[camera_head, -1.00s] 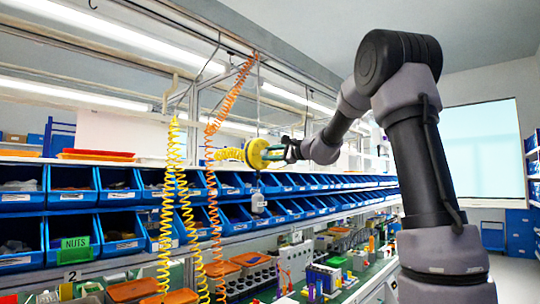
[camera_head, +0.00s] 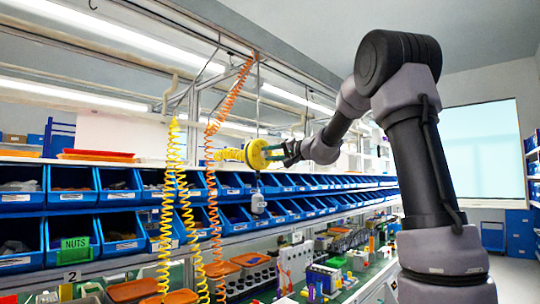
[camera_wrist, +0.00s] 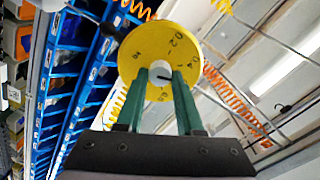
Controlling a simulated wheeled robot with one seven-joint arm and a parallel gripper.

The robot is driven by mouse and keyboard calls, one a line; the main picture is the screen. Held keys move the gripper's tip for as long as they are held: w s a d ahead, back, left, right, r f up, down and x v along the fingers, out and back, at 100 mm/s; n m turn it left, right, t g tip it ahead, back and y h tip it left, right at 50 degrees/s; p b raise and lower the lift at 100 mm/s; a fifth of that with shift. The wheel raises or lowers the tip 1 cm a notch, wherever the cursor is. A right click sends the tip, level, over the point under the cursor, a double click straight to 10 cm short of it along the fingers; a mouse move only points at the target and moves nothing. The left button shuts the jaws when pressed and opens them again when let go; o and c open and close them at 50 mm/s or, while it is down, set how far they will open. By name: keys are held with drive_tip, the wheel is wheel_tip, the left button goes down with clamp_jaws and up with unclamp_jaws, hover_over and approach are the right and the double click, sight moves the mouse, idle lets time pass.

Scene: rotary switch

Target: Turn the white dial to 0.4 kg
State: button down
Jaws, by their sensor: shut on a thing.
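The yellow round scale face (camera_wrist: 152,45) fills the top middle of the wrist view, with printed marks that include 0.2 and 0.4 at its upper right and kg at its left. The white dial (camera_wrist: 159,69) is at its centre, with a dark line on it whose exact reading I cannot tell. My gripper (camera_wrist: 160,82) has its two green fingers on either side of the dial, shut on it.
An orange coiled hose (camera_head: 212,190) and a yellow coiled hose (camera_head: 167,200) hang left of the scale. A grey weight-like body (camera_head: 258,203) hangs below it. Rows of blue bins (camera_head: 70,185) line the shelf behind, above a green workbench.

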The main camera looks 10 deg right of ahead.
drive_tip(key=n, duration=0.5)
drive_tip(key=shift+f+n, duration=0.1)
drive_tip(key=shift+n, duration=0.2)
idle(0.5)
drive_tip(key=c, duration=0.5)
unclamp_jaws()
drive_tip(key=shift+c, duration=0.2)
drive_tip(key=shift+s, duration=0.1)
drive_tip(key=v, duration=1)
drive_tip(key=shift+s+d, duration=0.2)
drive_tip(key=shift+s, duration=0.05)
